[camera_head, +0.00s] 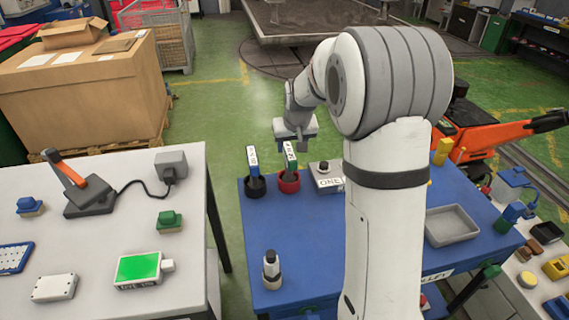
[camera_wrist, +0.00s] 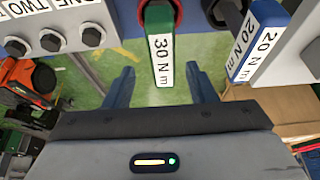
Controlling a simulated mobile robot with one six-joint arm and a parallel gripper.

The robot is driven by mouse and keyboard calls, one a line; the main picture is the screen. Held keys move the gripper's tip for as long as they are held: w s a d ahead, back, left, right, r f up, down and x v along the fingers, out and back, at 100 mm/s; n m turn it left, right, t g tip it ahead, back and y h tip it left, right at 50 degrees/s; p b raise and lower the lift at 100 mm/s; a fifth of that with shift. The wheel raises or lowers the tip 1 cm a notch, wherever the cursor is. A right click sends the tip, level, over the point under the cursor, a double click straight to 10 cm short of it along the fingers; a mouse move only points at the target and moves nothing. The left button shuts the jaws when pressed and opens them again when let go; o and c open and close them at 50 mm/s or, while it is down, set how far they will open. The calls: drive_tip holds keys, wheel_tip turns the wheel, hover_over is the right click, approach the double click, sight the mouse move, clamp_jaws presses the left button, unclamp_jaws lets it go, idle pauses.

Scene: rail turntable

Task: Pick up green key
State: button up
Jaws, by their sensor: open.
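The green key (camera_head: 290,155) stands upright in a red cup (camera_head: 289,184) on the blue table. In the wrist view the green key (camera_wrist: 147,52) shows a white label reading 30 N m, and its lower end sits in the red cup (camera_wrist: 178,12). My gripper (camera_head: 297,133) is just above the key in the head view. In the wrist view my gripper (camera_wrist: 161,88) is open, with one blue finger on each side of the key and visible gaps between. Nothing is held.
A blue key (camera_head: 252,159) labelled 20 N m stands in a black cup left of the green key. A box marked ONE (camera_head: 327,178) with a knob is close on the right. A grey tray (camera_head: 452,226) lies further right on the blue table (camera_head: 315,235).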

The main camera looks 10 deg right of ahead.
sight(290, 151)
drive_tip(key=x, duration=0.4)
drive_tip(key=shift+a+p, duration=0.15)
drive_tip(key=shift+p, duration=0.15)
drive_tip(key=shift+f, duration=0.1)
drive_tip(key=shift+f+b, duration=0.25)
drive_tip(key=shift+b, duration=0.1)
clamp_jaws()
idle(0.6)
